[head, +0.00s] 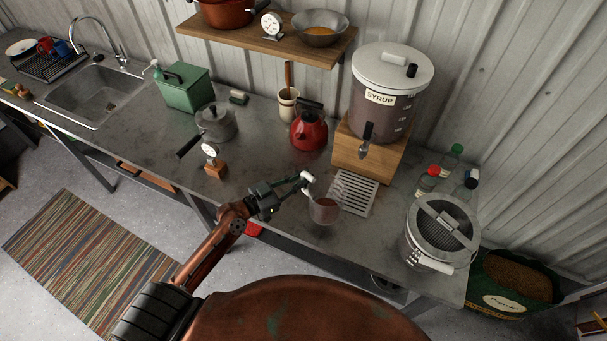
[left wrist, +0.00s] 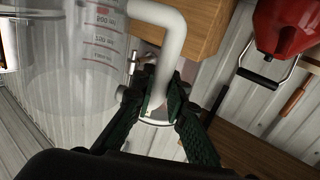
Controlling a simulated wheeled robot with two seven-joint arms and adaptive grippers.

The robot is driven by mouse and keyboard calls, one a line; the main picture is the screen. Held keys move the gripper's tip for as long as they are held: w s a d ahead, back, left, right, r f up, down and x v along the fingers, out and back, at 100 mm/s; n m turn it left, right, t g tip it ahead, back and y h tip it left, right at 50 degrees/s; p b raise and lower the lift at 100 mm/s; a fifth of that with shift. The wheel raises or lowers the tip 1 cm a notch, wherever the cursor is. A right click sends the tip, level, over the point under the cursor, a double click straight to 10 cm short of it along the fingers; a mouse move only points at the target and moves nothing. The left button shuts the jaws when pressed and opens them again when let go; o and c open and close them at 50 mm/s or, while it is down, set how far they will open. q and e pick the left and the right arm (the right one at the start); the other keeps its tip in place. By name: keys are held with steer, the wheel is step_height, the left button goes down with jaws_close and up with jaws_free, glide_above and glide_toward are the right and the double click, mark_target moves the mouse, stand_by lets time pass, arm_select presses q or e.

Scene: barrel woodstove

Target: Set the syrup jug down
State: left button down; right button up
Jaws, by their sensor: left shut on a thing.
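The syrup jug (head: 324,211) is a clear vessel with a white handle and a reddish-brown tint inside. It is at the counter's front, beside the front left of the slatted drip tray (head: 350,195). I cannot tell whether its base touches the counter. My left gripper (head: 304,183) is shut on the handle. In the left wrist view the jug's clear wall (left wrist: 85,60) shows red measuring marks, and the gripper fingers (left wrist: 160,98) close around the lower handle. My right gripper is not in view.
The syrup dispenser (head: 385,110) stands on a wooden box (head: 375,157) behind the tray. A strainer-topped pot (head: 440,235) and several bottles (head: 450,160) are at right. A red kettle (head: 309,131), dial on a block (head: 213,165) and saucepan (head: 216,124) stand left. Counter between is bare.

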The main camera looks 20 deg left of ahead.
mark_target(303, 191)
arm_select(q)
step_height(303, 191, down, 5)
steer(key=b, duration=0.3)
steer(key=shift+r, duration=0.1)
steer(key=shift+f+b, duration=0.8)
steer(key=shift+f, duration=0.2)
steer(key=shift+s+b, duration=0.1)
steer(key=shift+b, duration=0.2)
steer(key=shift+f+b, duration=0.3)
steer(key=shift+b, duration=0.1)
steer(key=shift+f+b, duration=0.7)
steer(key=shift+b, duration=0.15)
stand_by(0.3)
